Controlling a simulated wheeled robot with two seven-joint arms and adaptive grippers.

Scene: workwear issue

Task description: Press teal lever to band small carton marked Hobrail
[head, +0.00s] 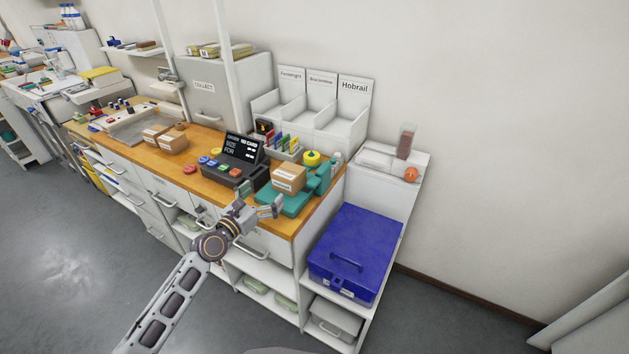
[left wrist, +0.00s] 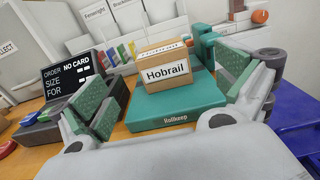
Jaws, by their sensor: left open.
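The small carton (head: 288,178) sits on the teal banding machine (head: 296,205) at the right end of the wooden counter. My right gripper is out of view.
A black order terminal (head: 240,150) reading NO CARD stands left of the machine, with coloured buttons by it. White bins (head: 345,125) labelled Hobrail and other names stand behind. Two cartons (head: 173,144) lie further left. A blue box (head: 352,245) sits lower at the right.

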